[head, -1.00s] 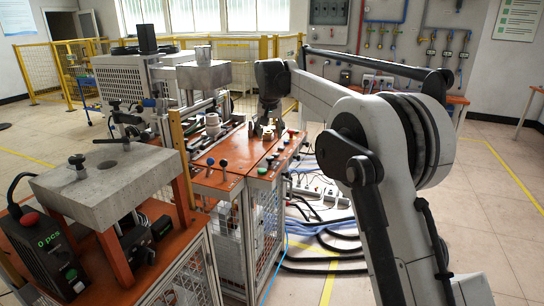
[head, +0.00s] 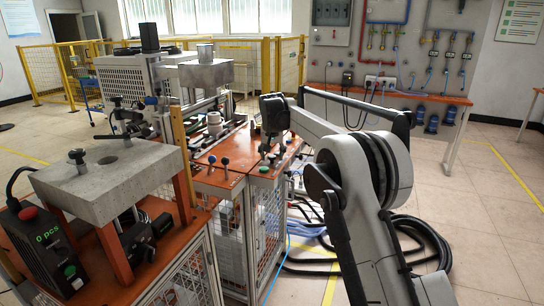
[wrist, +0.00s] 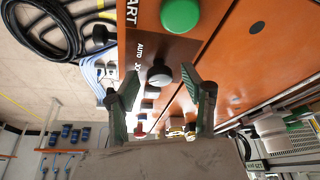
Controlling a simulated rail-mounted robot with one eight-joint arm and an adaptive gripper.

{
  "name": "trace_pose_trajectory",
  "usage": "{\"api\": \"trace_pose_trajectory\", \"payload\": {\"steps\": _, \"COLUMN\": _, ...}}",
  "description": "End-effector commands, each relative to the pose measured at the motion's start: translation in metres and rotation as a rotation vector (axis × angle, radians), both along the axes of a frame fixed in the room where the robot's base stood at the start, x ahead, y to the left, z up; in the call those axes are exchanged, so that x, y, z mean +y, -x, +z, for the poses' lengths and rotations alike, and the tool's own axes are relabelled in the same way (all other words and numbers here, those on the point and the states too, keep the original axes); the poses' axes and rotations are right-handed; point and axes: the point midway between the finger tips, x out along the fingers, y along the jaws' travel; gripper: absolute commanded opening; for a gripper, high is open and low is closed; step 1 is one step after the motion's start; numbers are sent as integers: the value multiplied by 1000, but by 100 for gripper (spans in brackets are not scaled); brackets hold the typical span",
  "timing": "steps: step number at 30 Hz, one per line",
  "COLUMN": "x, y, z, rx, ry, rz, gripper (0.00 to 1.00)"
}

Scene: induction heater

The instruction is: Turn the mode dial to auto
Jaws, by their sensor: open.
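The mode dial (wrist: 159,77) is a dark round knob with a pale face on the orange panel, in the middle of the wrist view. The "AUTO" label (wrist: 139,54) is printed just up and left of it, beside a second, partly cut label. Which way the dial points is too small to tell. My gripper (wrist: 160,91) is open, with one green finger at each side of the dial in the picture; contact cannot be told. In the head view my gripper (head: 268,147) is over the far right part of the orange bench, and the dial cannot be made out there.
A large green button (wrist: 181,14) sits on the panel near the dial, by a cut-off "START" label. In the head view, joystick-like knobs (head: 225,162) stand on the orange bench (head: 215,180). Black hoses (head: 425,240) lie on the floor at right.

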Motion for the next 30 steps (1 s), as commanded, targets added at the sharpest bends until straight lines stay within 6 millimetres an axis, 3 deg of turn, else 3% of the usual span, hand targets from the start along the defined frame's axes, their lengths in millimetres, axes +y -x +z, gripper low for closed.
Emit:
{"api": "trace_pose_trajectory", "payload": {"steps": 5, "x": 0, "y": 0, "z": 0, "rx": 0, "ry": 0, "rz": 0, "gripper": 44}}
{"api": "trace_pose_trajectory", "payload": {"steps": 15, "x": 0, "y": 0, "z": 0, "rx": 0, "ry": 0, "rz": 0, "gripper": 0}}
{"api": "trace_pose_trajectory", "payload": {"steps": 30, "x": 2, "y": 1, "z": 2, "rx": 1, "ry": 1, "rz": -137, "gripper": 0}}
